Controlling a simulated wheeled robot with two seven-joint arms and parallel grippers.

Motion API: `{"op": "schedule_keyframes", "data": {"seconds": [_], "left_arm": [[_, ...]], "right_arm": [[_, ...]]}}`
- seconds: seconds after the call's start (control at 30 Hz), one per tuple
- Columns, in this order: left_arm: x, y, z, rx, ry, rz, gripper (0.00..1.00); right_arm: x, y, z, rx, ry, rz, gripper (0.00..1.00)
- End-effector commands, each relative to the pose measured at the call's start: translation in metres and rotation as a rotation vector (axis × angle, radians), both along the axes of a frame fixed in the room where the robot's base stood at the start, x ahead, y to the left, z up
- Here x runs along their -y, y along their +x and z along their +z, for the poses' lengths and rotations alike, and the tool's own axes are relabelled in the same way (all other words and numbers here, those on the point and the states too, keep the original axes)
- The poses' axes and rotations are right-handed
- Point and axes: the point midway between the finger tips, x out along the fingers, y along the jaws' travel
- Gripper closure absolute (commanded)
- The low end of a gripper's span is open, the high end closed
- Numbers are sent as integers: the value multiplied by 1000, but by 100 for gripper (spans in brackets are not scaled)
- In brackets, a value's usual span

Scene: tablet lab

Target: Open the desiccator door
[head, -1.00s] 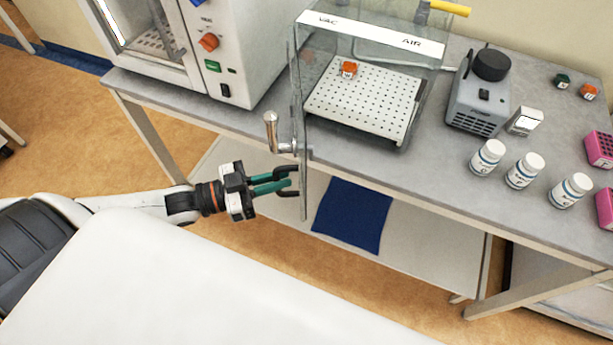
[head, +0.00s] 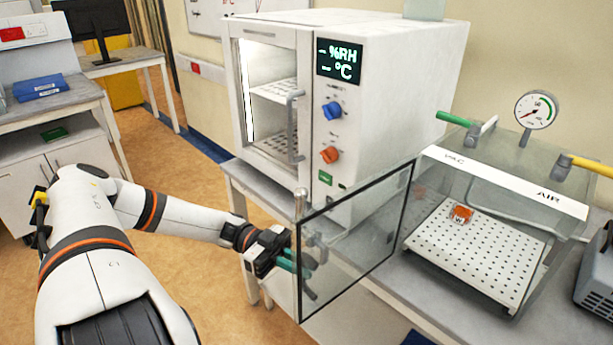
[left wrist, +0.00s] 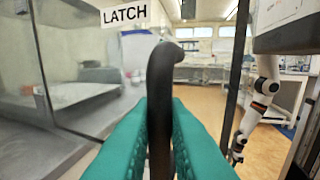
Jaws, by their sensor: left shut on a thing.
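The desiccator (head: 505,185) is a clear box labelled VAC and AIR on the bench. Its clear, dark-edged door (head: 365,225) stands open, swung out left from the box's front left edge. My left gripper (head: 305,262) is at the door's free edge, shut on the dark handle. In the left wrist view the hooked black handle (left wrist: 160,105) stands between the green fingers, beside a LATCH label (left wrist: 125,15). A metal latch knob (head: 300,203) shows above the gripper. My other arm (left wrist: 265,90) shows at right in the left wrist view; its gripper (left wrist: 237,148) is too small to read.
A white oven-like cabinet (head: 395,75) with knobs and a display stands behind the open door. An orange-topped item (head: 461,214) sits on the perforated shelf (head: 470,250) inside the desiccator. A pressure gauge (head: 537,110) rises behind it. Open floor (head: 205,285) lies left of the bench.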

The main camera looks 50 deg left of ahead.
Motion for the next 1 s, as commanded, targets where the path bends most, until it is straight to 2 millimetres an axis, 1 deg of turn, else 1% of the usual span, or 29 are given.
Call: {"op": "schedule_keyframes", "data": {"seconds": [0.43, 0.47, 0.53, 0.57, 0.87, 0.97, 1.0], "left_arm": [[-2, 2, 1, 3, 0, 6, 100], [-2, 2, 1, 3, 0, 6, 83], [-2, 2, 1, 3, 0, 5, 71], [-2, 2, 1, 2, 0, 5, 70], [-4, 1, 0, 1, 0, 3, 70], [-14, -2, -1, -1, 3, 4, 70], [-20, -3, -1, -2, 4, 4, 70]], "right_arm": [[1, 0, -1, -1, -1, 1, 64], [1, 0, -1, -1, -1, 1, 64], [1, 0, -1, -1, -1, 1, 64], [1, 0, -1, -1, -1, 1, 64], [1, 0, -1, -1, -1, 1, 64], [1, 0, -3, -1, 0, 1, 64], [1, 0, -4, -1, 0, 1, 64]]}}
